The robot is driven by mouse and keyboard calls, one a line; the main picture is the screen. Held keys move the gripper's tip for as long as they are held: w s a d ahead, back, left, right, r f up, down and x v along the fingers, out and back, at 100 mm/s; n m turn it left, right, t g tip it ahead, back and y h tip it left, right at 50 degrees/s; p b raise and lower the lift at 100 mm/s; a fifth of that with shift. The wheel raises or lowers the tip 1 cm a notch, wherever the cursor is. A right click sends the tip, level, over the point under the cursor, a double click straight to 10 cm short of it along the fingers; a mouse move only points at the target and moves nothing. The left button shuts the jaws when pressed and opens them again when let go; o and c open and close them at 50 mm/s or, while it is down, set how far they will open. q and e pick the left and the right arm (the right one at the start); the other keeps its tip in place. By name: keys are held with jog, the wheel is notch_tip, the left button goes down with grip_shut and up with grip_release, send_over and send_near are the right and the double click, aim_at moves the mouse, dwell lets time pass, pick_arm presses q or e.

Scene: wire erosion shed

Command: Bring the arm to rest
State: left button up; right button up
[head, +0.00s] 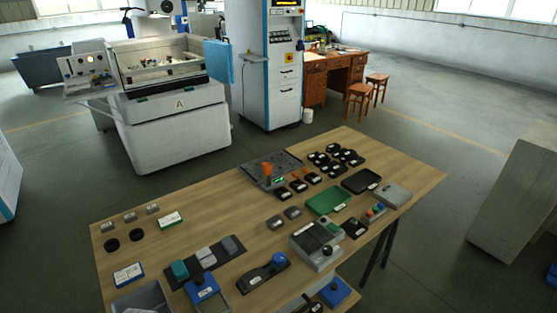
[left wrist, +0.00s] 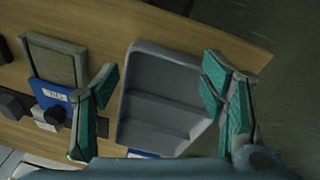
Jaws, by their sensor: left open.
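My left gripper (left wrist: 160,82) shows in the left wrist view, open, with its two teal-padded fingers spread wide and nothing between the pads. A grey bin (left wrist: 130,95) lies beyond the fingers, on the wooden table (left wrist: 95,25); it looks empty, and its lower edge is partly hidden. The gap between fingers and bin is hard to judge. In the head view the bin (head: 143,297) is cut off by the bottom edge. Neither arm shows in the head view, and my right gripper is out of sight.
A blue labelled fixture (head: 202,288) stands beside the bin, near a dark rack (head: 222,262) with teal and grey blocks. Black and green trays (head: 328,200), a grey device (head: 317,246) and several small parts cover the right half.

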pick_arm(q)
jog(key=s+d+r+m+t, duration=0.1)
jog(key=s+r+m, duration=0.1)
jog(key=s+m, duration=0.45)
jog(key=s+r+m+t, duration=0.1)
jog(key=s+r+m, duration=0.1)
jog(key=s+m, duration=0.4)
notch_tip(320, 180, down, 19)
jog(key=s+a+n+g, duration=0.1)
jog(key=s+a+g, duration=0.1)
jog(key=s+f, duration=1.3)
jog(key=s, duration=0.1)
jog(key=shift+s+a+f+g, duration=0.2)
jog(key=shift+s+g, duration=0.1)
jog(key=shift+g, duration=0.1)
jog(key=shift+c, duration=0.6)
